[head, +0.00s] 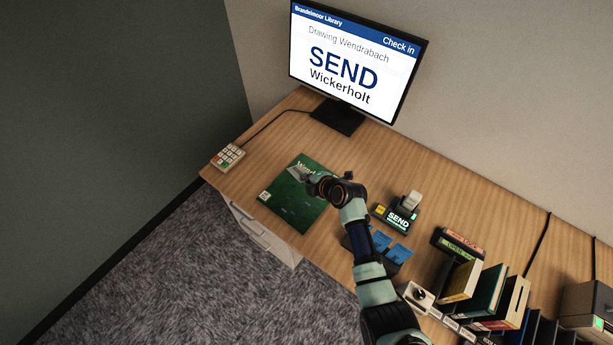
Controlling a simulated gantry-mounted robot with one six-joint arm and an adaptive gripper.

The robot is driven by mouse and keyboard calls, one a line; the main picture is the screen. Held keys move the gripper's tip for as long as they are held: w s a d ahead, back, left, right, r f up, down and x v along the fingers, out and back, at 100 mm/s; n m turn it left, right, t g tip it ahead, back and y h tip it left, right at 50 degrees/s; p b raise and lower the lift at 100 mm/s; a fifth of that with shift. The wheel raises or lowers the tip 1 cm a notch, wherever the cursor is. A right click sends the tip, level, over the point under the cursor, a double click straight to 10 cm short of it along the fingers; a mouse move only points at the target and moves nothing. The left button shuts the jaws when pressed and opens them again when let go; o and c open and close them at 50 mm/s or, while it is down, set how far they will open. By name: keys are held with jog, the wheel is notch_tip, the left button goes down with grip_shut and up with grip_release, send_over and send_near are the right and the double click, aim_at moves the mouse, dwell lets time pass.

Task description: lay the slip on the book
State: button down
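A green book (290,204) lies flat on the desk, left of centre, with pale title lettering and a small white code label at its lower left corner. My gripper (299,174) is over the book's upper part and hides some of the lettering. Its fingers are small and dark here, and I cannot tell whether they are open or hold anything. No slip can be made out for sure. A small device (400,217) with a lit "SEND" screen stands right of my arm, with a pale upright piece (412,200) behind it that may be paper.
A monitor (352,60) reads "SEND Wickerholt". A keypad (228,157) sits at the desk's left corner. Blue cards (392,248) lie in a dark holder beside my arm. Upright books (485,291) stand in slots at the lower right. Desk between book and monitor is clear.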

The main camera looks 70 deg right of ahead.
notch_tip(320, 180, down, 2)
jog(key=shift+b, duration=0.35)
jog(key=c, duration=1.2)
grip_release()
jog(key=shift+c, duration=0.2)
jog(key=v, duration=1.2)
